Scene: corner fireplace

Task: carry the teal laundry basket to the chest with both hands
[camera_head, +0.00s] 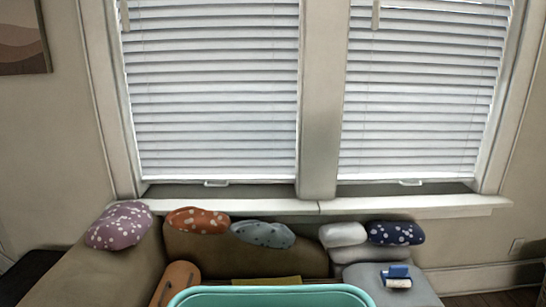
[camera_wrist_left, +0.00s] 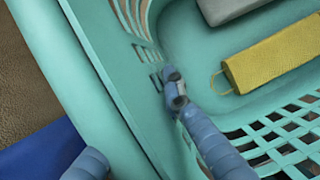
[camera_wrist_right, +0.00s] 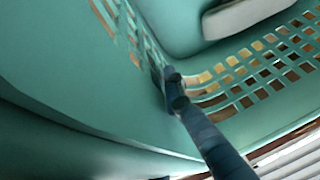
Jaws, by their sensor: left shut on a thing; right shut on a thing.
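The teal laundry basket (camera_head: 270,297) shows its rim at the bottom middle of the head view. In the left wrist view its wall (camera_wrist_left: 95,75) lies in the jaws of my left gripper (camera_wrist_left: 168,88), one finger inside the basket. In the right wrist view my right gripper (camera_wrist_right: 168,88) is shut on the basket wall (camera_wrist_right: 75,65), with a finger inside. A yellow block with a loop (camera_wrist_left: 275,55) and a pale grey item (camera_wrist_left: 228,8) lie in the basket. Neither gripper shows in the head view. I cannot make out the chest.
A brown seat with spotted cushions (camera_head: 262,234) stands under the windows beyond the basket. A blue-and-white object (camera_head: 397,275) lies on a grey cushion (camera_head: 412,292) at right. An orange bolster (camera_head: 177,279) is at left. A dark surface (camera_head: 30,272) shows at far left.

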